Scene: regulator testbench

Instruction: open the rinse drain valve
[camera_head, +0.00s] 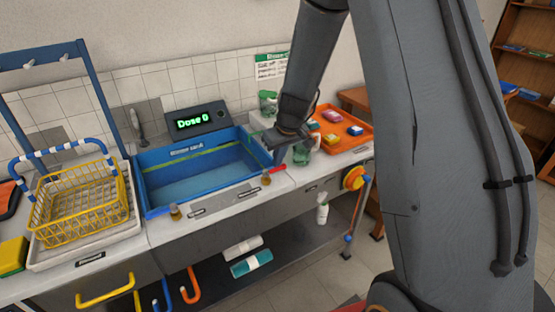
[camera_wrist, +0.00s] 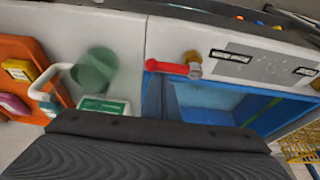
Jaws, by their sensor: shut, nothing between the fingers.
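The blue rinse basin (camera_head: 205,178) is set into the bench and holds water. A valve with a brass body (camera_head: 266,180) and a red lever (camera_head: 276,169) sits at its front right corner. In the wrist view the red lever (camera_wrist: 167,67) points left from its brass body (camera_wrist: 193,62). A second brass fitting (camera_head: 175,212) is at the front left corner. The label plates are too small to read, so I cannot tell which is the drain valve.
A green container (camera_head: 302,153) stands just right of my gripper, with an orange tray (camera_head: 341,142) beyond. A yellow wire basket (camera_head: 82,205) stands left of the basin. The bench strip before the basin is clear between the fittings.

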